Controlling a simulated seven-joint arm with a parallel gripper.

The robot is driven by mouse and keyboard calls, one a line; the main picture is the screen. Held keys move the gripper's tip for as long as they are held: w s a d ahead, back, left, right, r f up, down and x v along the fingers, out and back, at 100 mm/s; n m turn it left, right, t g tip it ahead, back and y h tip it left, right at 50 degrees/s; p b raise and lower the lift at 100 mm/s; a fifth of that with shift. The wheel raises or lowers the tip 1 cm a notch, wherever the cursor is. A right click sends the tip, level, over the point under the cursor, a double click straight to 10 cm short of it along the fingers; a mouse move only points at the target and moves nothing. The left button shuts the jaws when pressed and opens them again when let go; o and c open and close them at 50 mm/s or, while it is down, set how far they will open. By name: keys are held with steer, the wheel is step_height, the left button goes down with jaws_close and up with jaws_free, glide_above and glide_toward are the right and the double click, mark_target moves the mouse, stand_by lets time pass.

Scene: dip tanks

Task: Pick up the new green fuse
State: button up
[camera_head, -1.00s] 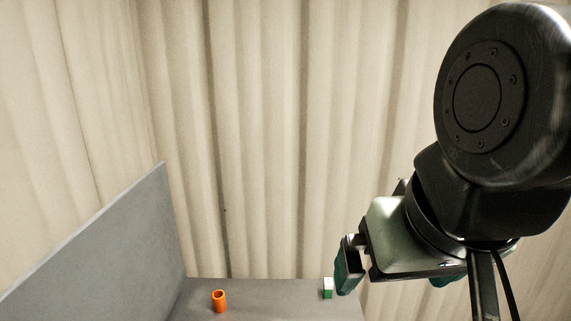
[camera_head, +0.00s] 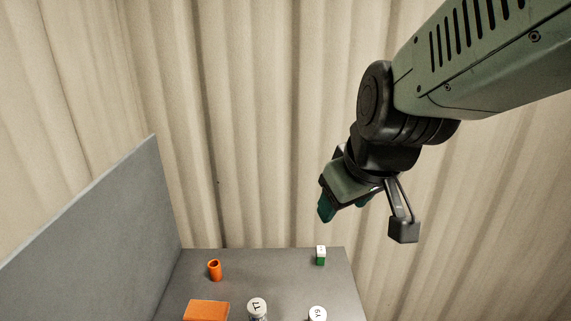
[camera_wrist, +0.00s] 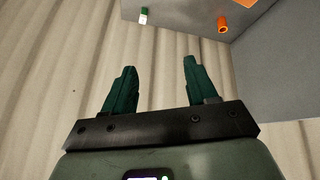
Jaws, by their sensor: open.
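The green fuse (camera_head: 320,256) is a small block with a white top and a green lower part. It stands near the back right edge of the grey table in the head view. It also shows near the top of the wrist view (camera_wrist: 144,15), beyond the fingertips. My gripper (camera_head: 343,211) is above the table's back right, higher than the fuse and apart from it. In the wrist view its two green fingers (camera_wrist: 157,75) are spread with nothing between them.
An orange hollow cylinder (camera_head: 214,270) stands left of the fuse on the grey table (camera_head: 270,275). An orange block (camera_head: 206,310) and two white-topped items marked T7 (camera_head: 257,307) and Y9 (camera_head: 317,313) are nearer. A grey panel (camera_head: 100,240) rises at left. The table between cylinder and fuse is clear.

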steer(key=w+d+f+n+t+h, duration=0.1)
steer(key=w+f+n, duration=0.5)
steer(key=f, duration=0.4)
steer(key=w+d+f+n+t+h, duration=0.2)
steer(key=w+f+n, duration=0.45)
steer(key=f, duration=0.35)
steer(key=w+d+f+n+t+h, duration=0.1)
steer(key=w+f+n, duration=0.55)
steer(key=f, duration=0.35)
steer(key=n+t+y, duration=0.2)
steer(key=n+t, duration=0.1)
steer(key=n, duration=0.7)
glide_toward(323, 257)
steer(key=x, duration=0.3)
steer(key=shift+d+r, duration=0.15)
steer(key=shift+d, duration=0.15)
steer(key=shift+a+n, duration=0.1)
steer(key=shift+n, duration=0.3)
steer(key=shift+w+f, duration=0.2)
steer(key=shift+f, duration=0.1)
steer(key=x, duration=0.5)
steer(key=shift+w+a, duration=0.1)
steer(key=shift+a, duration=0.05)
steer(key=shift+a+x, duration=0.15)
steer(key=shift+x, duration=1.15)
steer(key=shift+a+x, duration=0.2)
steer(key=shift+x, duration=1.15)
steer(key=c, duration=1.1)
